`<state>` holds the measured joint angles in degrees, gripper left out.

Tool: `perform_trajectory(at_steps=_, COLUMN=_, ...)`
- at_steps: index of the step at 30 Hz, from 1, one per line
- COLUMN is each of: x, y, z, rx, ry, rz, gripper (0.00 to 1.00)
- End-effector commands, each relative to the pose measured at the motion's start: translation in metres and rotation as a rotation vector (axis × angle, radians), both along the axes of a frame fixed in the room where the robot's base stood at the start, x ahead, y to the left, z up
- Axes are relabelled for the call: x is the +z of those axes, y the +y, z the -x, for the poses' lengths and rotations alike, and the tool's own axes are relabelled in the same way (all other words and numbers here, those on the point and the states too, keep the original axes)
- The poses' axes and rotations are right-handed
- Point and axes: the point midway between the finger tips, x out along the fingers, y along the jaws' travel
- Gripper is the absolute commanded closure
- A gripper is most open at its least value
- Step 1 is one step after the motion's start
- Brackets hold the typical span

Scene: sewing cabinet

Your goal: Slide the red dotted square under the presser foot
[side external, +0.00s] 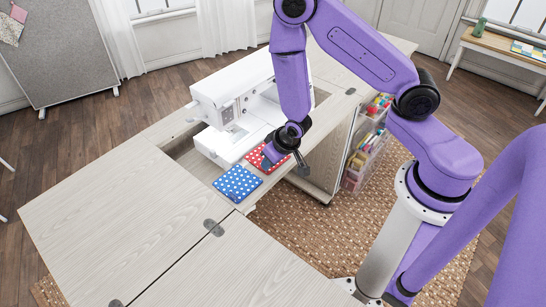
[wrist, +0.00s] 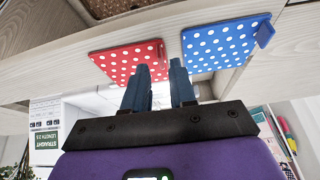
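The red square with white dots (side external: 262,157) lies on the cabinet top in front of the white sewing machine (side external: 236,105). In the wrist view the red dotted square (wrist: 122,62) is at the upper middle, just beyond my fingers. The presser foot is too small to make out.
A blue dotted square (side external: 237,184) lies close beside the red one, with a small tab (wrist: 264,34) on its edge. The wide cabinet leaf (side external: 110,205) at left is clear. Drawers of supplies (side external: 368,150) stand below, to the right.

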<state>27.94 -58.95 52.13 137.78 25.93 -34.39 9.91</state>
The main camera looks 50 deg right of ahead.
Motion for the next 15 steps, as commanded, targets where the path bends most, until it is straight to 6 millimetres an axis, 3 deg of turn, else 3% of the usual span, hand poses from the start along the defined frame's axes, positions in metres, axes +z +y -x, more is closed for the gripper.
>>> perform_trajectory(at_steps=15, x=-0.024, y=-0.001, z=-0.011, rx=0.000, ry=0.001, rz=0.000, gripper=0.74)
